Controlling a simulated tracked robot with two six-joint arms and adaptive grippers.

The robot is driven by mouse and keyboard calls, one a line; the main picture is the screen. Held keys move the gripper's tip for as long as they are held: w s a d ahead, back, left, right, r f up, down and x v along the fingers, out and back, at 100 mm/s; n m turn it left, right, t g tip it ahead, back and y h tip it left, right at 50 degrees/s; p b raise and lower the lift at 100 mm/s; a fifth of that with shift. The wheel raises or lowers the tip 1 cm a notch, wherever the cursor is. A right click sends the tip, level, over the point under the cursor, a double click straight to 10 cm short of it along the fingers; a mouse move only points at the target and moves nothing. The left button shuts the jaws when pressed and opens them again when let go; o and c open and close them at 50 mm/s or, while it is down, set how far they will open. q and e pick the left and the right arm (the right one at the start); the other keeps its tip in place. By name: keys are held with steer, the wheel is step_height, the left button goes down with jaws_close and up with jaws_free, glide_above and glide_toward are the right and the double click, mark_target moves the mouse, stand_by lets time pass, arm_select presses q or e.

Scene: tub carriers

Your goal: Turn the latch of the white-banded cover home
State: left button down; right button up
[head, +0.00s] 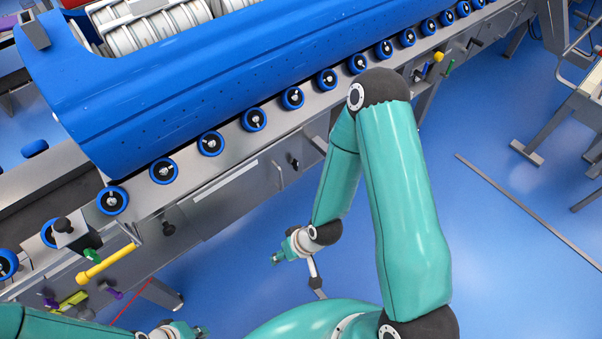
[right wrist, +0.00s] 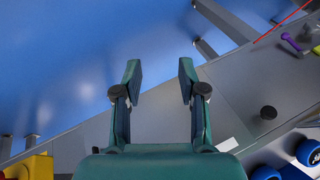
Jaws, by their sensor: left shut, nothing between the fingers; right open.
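A grey panel on the machine's front side bears a long white band (head: 218,182); I take this as the white-banded cover. A black knob (head: 168,228) sits near the band's left end, and a small dark fitting (head: 294,163) is beyond its right end. I cannot tell which is the latch or how it is turned. In the right wrist view a black knob (right wrist: 268,112) and a white patch (right wrist: 227,145) lie right of my right gripper (right wrist: 160,72), which is open and empty. That gripper (head: 277,258) is over the floor. My left gripper (head: 199,331) is shut and empty at the bottom edge.
A large blue hood (head: 200,90) and a row of blue-rimmed rollers (head: 211,143) run above the panel. A yellow handle (head: 107,263) sticks out at left, with a purple knob (head: 111,293) below. Open blue floor (head: 500,240) lies right of my right arm.

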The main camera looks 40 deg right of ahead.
steer(key=w+d+f+t+b, duration=0.4)
steer(key=w+d+f+b, duration=0.1)
steer(key=d+b, duration=0.15)
steer(key=w+d+f+n+t+h+b, duration=0.15)
steer(key=w+d+t+b, duration=0.25)
steer(key=d+t+b, duration=0.55)
steer(key=n+t+b, duration=0.1)
steer(key=b, duration=1.6)
glide_toward(293, 161)
arm_select(q)
step_height(293, 161, down, 37)
steer(key=b, duration=0.2)
steer(key=shift+f, duration=0.15)
arm_select(e)
steer(key=w+f+h, duration=0.1)
steer(key=w, duration=0.6)
steer(key=shift+a+f, duration=0.2)
steer(key=shift+a, duration=0.15)
steer(key=shift+c, duration=0.2)
